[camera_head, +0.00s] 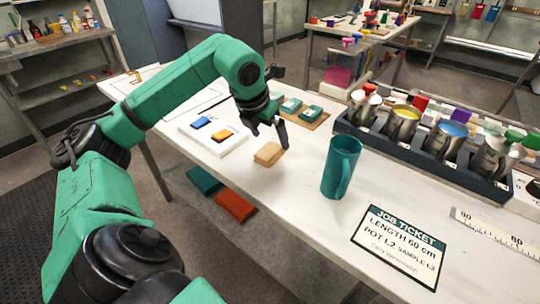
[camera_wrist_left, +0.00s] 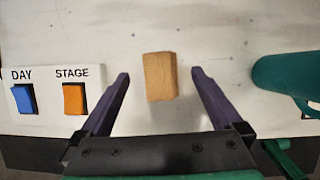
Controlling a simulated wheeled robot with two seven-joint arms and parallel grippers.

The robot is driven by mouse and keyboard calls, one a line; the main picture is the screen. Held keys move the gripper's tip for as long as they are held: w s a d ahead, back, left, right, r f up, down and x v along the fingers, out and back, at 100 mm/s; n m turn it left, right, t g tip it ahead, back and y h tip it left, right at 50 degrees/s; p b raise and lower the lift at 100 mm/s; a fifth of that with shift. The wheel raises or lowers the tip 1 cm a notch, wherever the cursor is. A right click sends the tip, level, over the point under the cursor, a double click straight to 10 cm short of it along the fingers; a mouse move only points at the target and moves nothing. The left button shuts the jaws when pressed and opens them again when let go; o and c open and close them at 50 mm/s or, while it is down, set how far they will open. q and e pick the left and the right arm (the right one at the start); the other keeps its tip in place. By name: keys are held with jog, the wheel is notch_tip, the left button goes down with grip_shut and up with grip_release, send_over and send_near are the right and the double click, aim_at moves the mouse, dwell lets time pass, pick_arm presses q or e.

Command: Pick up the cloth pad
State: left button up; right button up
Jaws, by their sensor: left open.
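The tan cloth pad (camera_head: 268,154) lies on the white table near its front edge; it also shows in the left wrist view (camera_wrist_left: 160,77). My left gripper (camera_head: 269,136) is open, pointing down just over the pad. In the left wrist view the pad appears between the two purple-grey fingers, with a gap on each side. The fingers do not appear to touch it. My right gripper is not in view.
A teal jug (camera_head: 341,166) stands right of the pad. A white board (camera_head: 214,143) with blue and orange pieces lies to its left. Behind are a tray with green pieces (camera_head: 303,119) and a dark rack (camera_head: 420,157) of metal pots. A job ticket (camera_head: 399,246) lies at the front right.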

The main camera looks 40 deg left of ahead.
aim_at(274, 146)
pick_arm(q)
jog(key=x, duration=0.4)
jog(key=shift+w+f, duration=0.15)
jog(key=shift+f, duration=0.05)
jog(key=shift+r, duration=0.1)
jog(key=c, duration=1.4)
